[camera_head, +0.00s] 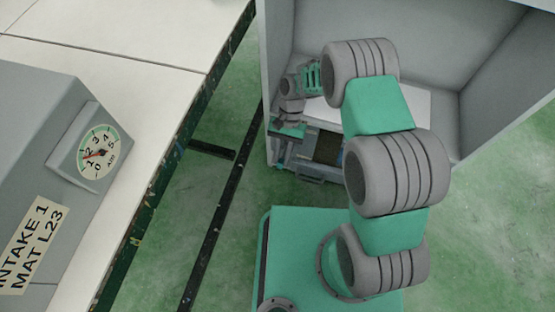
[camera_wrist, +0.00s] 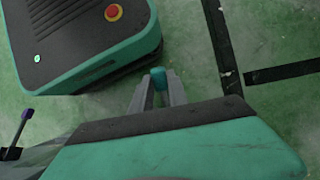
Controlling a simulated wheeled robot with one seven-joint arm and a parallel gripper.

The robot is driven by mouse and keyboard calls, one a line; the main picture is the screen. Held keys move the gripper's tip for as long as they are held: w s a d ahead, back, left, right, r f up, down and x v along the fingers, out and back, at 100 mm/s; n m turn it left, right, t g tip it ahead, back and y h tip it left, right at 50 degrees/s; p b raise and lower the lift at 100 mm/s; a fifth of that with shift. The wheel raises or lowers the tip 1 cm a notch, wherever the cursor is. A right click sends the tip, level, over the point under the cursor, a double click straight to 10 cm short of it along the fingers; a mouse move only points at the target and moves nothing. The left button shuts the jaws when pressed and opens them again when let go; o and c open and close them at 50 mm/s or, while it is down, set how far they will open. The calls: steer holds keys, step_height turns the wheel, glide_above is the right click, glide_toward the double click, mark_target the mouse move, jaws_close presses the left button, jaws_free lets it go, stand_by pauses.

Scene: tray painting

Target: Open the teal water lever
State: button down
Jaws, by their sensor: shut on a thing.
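In the wrist view, the two grey fingers of my gripper (camera_wrist: 159,92) are closed around the teal water lever (camera_wrist: 158,76). Only the lever's rounded teal end shows at the fingertips; its shaft and pivot are hidden. In the head view, my arm reaches into the grey booth, with its hand at the booth's left side. The fingers and the lever cannot be made out there.
A second lever with a purple knob (camera_wrist: 28,114) stands at the left of the wrist view. The grey booth (camera_head: 460,100) has walls around the arm. A grey box with a dial (camera_head: 98,153) stands on the white table (camera_head: 150,90) at left. Green floor lies between.

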steer(key=shift+r, duration=0.1)
steer(key=c, duration=1.3)
jaws_free()
steer(key=shift+w, duration=0.1)
steer(key=p+v, duration=0.2)
steer(key=v, duration=0.5)
steer(key=shift+w+d+r, duration=0.1)
steer(key=shift+w+r, duration=0.1)
steer(key=shift+r, duration=0.1)
